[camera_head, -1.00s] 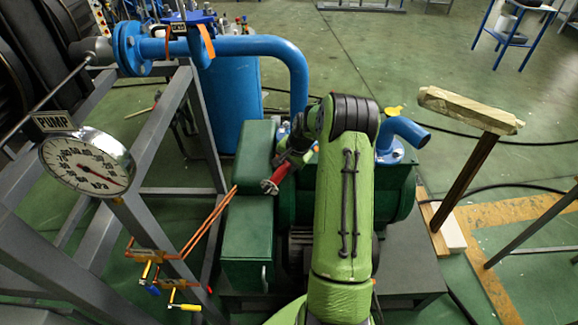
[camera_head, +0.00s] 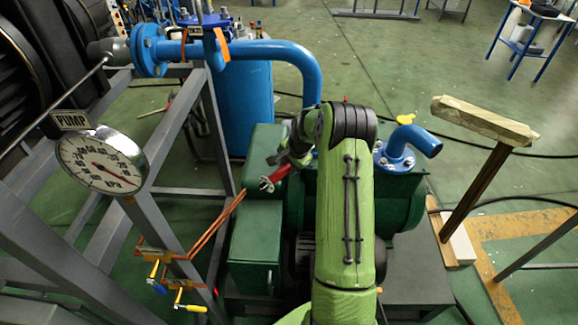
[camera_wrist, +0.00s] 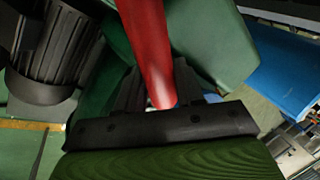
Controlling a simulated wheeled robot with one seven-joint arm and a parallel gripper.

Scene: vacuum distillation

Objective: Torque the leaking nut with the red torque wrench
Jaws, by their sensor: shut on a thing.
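The red torque wrench (camera_head: 274,178) is in my gripper (camera_head: 285,163), over the dark green pump in the head view. In the wrist view its red handle (camera_wrist: 148,40) runs from the top edge down between the dark fingers of my gripper (camera_wrist: 160,92), which are shut on it. The wrench's far end lies outside the wrist view. I cannot pick out the leaking nut; no drip or spray is clear.
The green pump box (camera_head: 256,235) stands below my gripper. Copper tubes with small valves (camera_head: 172,257) reach out at its left. A pump gauge (camera_head: 103,160) and grey frame stand left. A blue pipe (camera_head: 265,50) runs behind. Open floor lies at the back right.

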